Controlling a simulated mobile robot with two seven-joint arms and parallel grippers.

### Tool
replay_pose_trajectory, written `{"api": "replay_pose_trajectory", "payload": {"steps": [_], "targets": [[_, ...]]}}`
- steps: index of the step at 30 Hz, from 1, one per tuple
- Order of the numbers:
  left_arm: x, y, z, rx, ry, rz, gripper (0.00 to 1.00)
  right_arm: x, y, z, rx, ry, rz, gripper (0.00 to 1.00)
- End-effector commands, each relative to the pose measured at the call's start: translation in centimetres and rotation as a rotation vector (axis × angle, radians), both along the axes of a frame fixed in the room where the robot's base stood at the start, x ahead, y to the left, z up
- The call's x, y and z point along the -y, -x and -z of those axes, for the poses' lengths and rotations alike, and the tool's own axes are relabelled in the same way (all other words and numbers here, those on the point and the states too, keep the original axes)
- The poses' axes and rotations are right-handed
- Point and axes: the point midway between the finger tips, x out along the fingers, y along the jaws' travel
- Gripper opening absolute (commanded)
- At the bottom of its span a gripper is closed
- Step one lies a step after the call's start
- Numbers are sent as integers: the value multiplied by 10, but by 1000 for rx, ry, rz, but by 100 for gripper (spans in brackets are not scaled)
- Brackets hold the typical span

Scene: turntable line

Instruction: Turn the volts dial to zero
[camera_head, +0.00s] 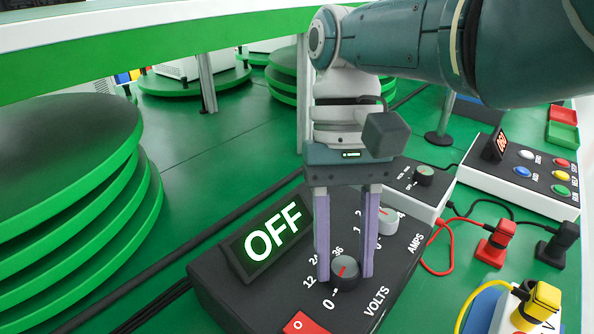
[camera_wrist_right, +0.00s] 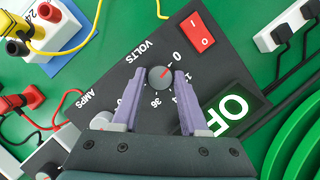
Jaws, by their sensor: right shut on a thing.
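The volts dial (camera_head: 345,272) is a round grey knob with a red pointer mark, on a black power supply box (camera_head: 215,287). Its scale reads 0, 12, 24, 36. In the right wrist view the dial (camera_wrist_right: 160,77) has its red mark toward the upper right, on the 0 side of the scale. My right gripper (camera_head: 345,275) points down with its purple fingers on either side of the dial, shut on it. The right gripper's fingers (camera_wrist_right: 160,78) also flank the dial in the wrist view. My left gripper is not in view.
A lit display (camera_head: 272,240) on the box reads OFF. A red rocker switch (camera_wrist_right: 196,36) and the amps dial (camera_head: 387,220) sit near the volts dial. Cables and plugs (camera_head: 495,243) lie to the right. Stacked green-edged discs (camera_head: 70,190) stand at left.

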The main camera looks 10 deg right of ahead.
Motion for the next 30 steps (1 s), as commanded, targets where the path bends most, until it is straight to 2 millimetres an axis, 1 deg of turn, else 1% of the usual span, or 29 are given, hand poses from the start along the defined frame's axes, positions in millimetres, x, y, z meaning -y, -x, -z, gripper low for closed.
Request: {"api": "replay_pose_trajectory", "payload": {"steps": [10, 11, 18, 19, 26, 29, 30], "targets": [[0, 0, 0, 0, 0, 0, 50, 0, 0, 1, -1, 0, -5, 0], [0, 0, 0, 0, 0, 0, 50, 0, 0, 1, -1, 0, -5, 44], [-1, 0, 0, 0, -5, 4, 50, 0, 0, 0, -1, 0, -4, 71], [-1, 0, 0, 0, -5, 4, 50, 0, 0, 0, -1, 1, -4, 73], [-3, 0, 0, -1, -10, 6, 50, 0, 0, 0, 0, 0, -3, 73], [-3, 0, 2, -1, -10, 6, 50, 0, -3, -6, 2, 0, -3, 73], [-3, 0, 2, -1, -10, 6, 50, 0, -6, -11, 3, 0, -3, 73]]}}
